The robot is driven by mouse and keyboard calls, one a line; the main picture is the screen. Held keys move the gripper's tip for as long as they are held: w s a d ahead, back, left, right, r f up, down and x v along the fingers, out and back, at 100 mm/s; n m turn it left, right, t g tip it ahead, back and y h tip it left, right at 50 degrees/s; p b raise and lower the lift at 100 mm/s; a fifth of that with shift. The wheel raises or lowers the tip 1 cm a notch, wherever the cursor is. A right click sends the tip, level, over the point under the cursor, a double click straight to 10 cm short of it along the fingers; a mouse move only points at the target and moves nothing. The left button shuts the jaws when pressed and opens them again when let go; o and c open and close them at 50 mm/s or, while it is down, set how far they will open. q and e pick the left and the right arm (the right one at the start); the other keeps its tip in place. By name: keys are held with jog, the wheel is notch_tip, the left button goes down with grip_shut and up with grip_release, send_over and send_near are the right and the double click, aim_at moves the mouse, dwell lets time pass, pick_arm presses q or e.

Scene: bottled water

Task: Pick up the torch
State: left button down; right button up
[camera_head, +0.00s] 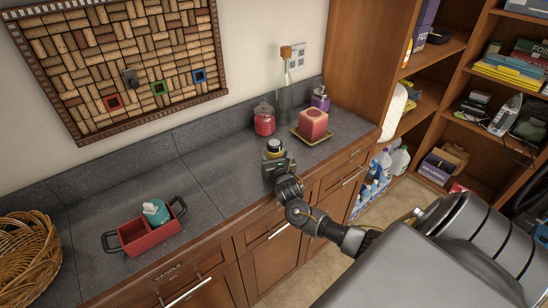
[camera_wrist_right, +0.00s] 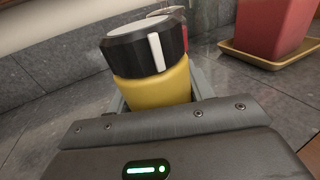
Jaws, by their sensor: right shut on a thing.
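The torch has a yellow body and a black head with a pale top. In the head view the torch (camera_head: 274,146) stands upright at the counter's front part, its lower body hidden by my right gripper (camera_head: 277,165). In the right wrist view the torch (camera_wrist_right: 150,62) rises from between the jaws of my right gripper (camera_wrist_right: 155,100), which is shut on its yellow body. The fingertips are mostly hidden there. I cannot tell whether the torch's base touches the counter. My left gripper is not in view.
A red candle on a yellow tray (camera_head: 312,136), a red jar (camera_head: 264,120) and a clear bottle (camera_head: 284,100) stand behind the torch. A red caddy (camera_head: 150,232) with a teal item sits left, beside a wicker basket (camera_head: 28,258). The counter between is clear.

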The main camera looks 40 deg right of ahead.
jog(key=shift+r, duration=0.15)
jog(key=shift+r, duration=0.3)
notch_tip(320, 180, up, 2)
jog(key=shift+a+r+b, duration=0.1)
jog(key=shift+r+b, duration=0.15)
jog(key=shift+b, duration=0.5)
jog(key=s+a+r+p, duration=0.6)
jog(key=a+r+p, duration=0.3)
jog(key=a+p, duration=0.2)
jog(key=shift+s+a+r, duration=0.3)
jog(key=shift+s+a, duration=0.1)
jog(key=shift+a, duration=0.1)
